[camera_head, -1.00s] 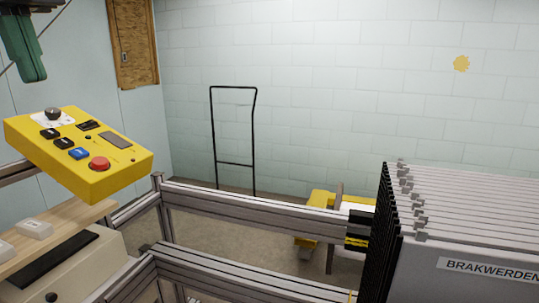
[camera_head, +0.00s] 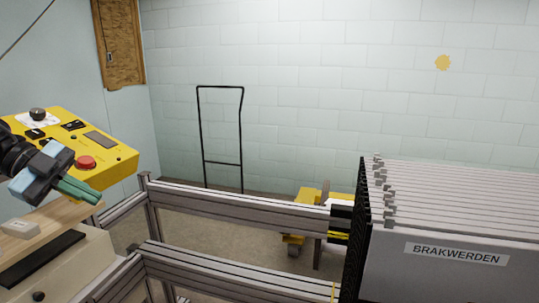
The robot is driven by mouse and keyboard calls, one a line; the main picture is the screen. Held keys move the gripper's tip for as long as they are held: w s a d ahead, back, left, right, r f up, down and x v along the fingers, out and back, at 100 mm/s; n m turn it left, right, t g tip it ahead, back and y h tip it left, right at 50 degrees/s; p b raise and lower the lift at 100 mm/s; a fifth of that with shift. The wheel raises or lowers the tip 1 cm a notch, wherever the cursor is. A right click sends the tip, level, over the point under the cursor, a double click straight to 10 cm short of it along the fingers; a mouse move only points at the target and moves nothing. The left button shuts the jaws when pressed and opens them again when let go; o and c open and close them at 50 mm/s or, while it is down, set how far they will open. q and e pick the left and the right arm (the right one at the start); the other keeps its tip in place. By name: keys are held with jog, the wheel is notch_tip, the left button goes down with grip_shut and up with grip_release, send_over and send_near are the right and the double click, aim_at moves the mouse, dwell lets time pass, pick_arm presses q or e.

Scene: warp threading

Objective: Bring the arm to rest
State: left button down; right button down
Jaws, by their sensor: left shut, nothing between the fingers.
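My left gripper (camera_head: 78,191) is at the left edge of the head view, with a dark wrist, a light blue body and green fingers. Its fingers are together with nothing between them and point right and slightly down. It appears in front of the lower part of the yellow control panel (camera_head: 118,150), hiding some of its buttons. I cannot tell whether it touches the panel. My right gripper is not in view.
A red button (camera_head: 85,162) shows on the panel beside the gripper. A wooden board (camera_head: 45,228) lies below. Metal rails (camera_head: 240,205) cross the middle. A stack of grey plates labelled BRAKWERDEN (camera_head: 455,253) stands right. A black hand-cart frame (camera_head: 242,130) stands by the wall.

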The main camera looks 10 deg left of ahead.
pick_arm(q)
jog(key=s+d+f+n+t+y, duration=0.1)
jog(key=s+f+n+t, duration=0.2)
jog(key=f, duration=0.9)
jog(key=s+d+f+n+t+y, duration=0.15)
jog(key=f+n+t, duration=0.25)
jog(key=f, duration=0.8)
jog(key=s+d+f+n+t, duration=0.2)
jog(key=f+n+t, duration=0.15)
jog(key=f, duration=0.85)
jog(key=s+d+f+n+g+y, duration=0.5)
jog(key=s+d+f+n, duration=0.3)
jog(key=s+d+f, duration=0.8)
jog(key=s+d, duration=0.2)
jog(key=d, duration=0.2)
jog(key=shift+s+d+f+g+y, duration=0.15)
jog(key=shift+s+f+g+y, duration=0.2)
jog(key=shift+f, duration=0.05)
